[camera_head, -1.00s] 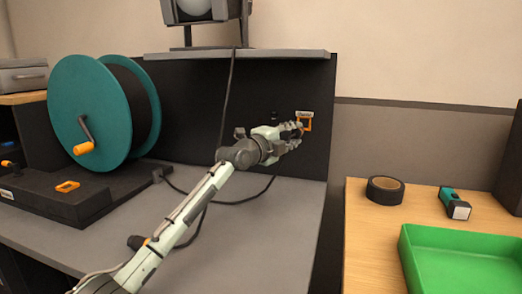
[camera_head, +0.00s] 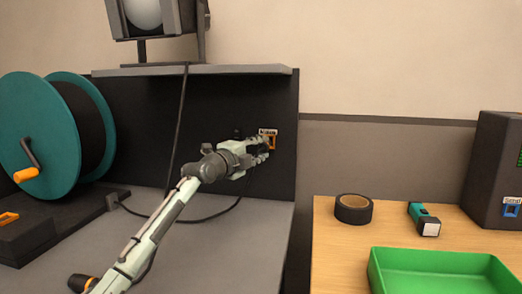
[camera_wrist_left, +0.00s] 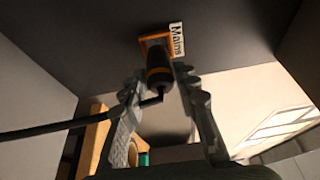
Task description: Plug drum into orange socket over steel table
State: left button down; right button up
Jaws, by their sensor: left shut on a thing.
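The drum (camera_head: 40,130) is a teal cable reel with an orange crank knob, standing on a dark base at the left of the head view. My left gripper (camera_head: 262,150) is at the orange socket (camera_head: 272,139) on the dark back panel above the grey steel table (camera_head: 235,225). In the left wrist view, my left gripper (camera_wrist_left: 160,84) is shut on a black plug (camera_wrist_left: 158,72) with an orange band. The plug's front end is at the orange-framed socket (camera_wrist_left: 146,42), labelled "Mains". How deep it sits is hard to tell. My right gripper is out of view.
A black cable (camera_head: 181,120) hangs from the shelf (camera_head: 190,70), which carries a lamp (camera_head: 150,18). On the wooden table at right are black tape (camera_head: 353,209), a teal torch (camera_head: 424,219) and a green tray (camera_head: 440,275). A dark box (camera_head: 490,165) has a blue socket (camera_head: 511,210).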

pick_arm(q)
jog(key=shift+s+r, duration=0.1)
dwell(0.6)
dwell(0.3)
jog(key=shift+b, duration=0.35)
jog(key=shift+w+d+b, duration=0.1)
jog(key=shift+w+b, duration=0.4)
jog(key=shift+w+d+b, duration=0.1)
jog(key=shift+w+b, duration=0.45)
jog(key=shift+b, duration=0.3)
dwell(1.0)
jog(key=shift+r, duration=0.2)
dwell(0.5)
